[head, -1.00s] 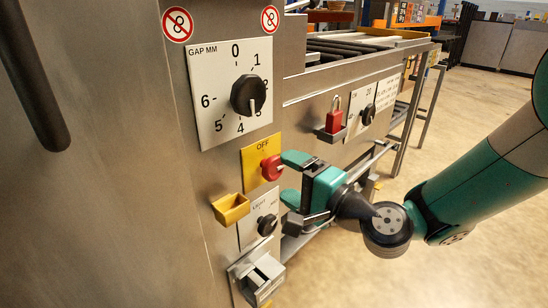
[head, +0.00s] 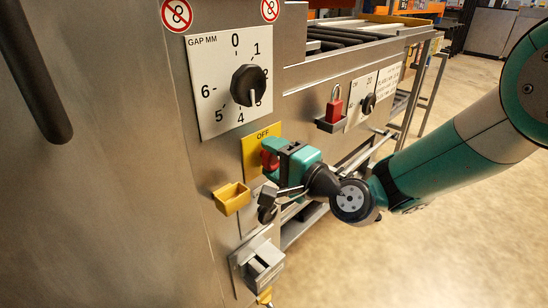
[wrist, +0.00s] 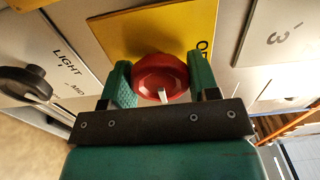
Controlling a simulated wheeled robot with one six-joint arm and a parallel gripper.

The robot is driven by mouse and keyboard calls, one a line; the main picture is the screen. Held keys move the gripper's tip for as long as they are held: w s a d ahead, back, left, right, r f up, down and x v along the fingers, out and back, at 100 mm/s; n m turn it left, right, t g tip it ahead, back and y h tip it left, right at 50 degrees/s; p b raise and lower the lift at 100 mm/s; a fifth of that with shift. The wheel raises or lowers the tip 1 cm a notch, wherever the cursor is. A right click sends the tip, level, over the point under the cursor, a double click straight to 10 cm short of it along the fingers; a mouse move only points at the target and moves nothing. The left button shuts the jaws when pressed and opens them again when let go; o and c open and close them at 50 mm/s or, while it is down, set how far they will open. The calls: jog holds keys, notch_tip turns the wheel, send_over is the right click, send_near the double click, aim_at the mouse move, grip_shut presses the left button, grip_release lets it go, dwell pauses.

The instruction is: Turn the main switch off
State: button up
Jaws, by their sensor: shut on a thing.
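The main switch is a red rotary knob (wrist: 160,78) on a yellow plate (wrist: 150,30) marked OFF. In the head view the yellow plate (head: 258,145) is on the steel front, and the red knob (head: 268,160) shows only in part behind my gripper. My gripper (head: 272,158) has its green fingers on both sides of the knob. In the wrist view my gripper (wrist: 161,84) is shut on the knob, with a small white mark on the knob's face between the fingers. Most of the plate's lettering is out of view there.
A GAP MM dial (head: 248,86) sits above the switch. A yellow holder (head: 231,198) is at its lower left, and a LIGHT knob (wrist: 28,85) is beside it. A red padlock (head: 334,108) hangs to the right. Open floor lies at the right.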

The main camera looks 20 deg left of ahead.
jog(key=shift+f+b, duration=0.1)
jog(key=shift+b, duration=0.2)
jog(key=n+b, duration=0.2)
jog(key=n, duration=0.1)
jog(key=shift+f, duration=0.1)
jog(key=n+b, duration=0.5)
jog(key=shift+n, duration=0.3)
jog(key=n+b, duration=0.5)
jog(key=shift+f, duration=0.1)
jog(key=shift+n+b, duration=1.7)
jog(key=shift+n, duration=0.4)
jog(key=shift+r, duration=0.2)
jog(key=o, duration=0.9)
jog(key=shift+r, duration=0.1)
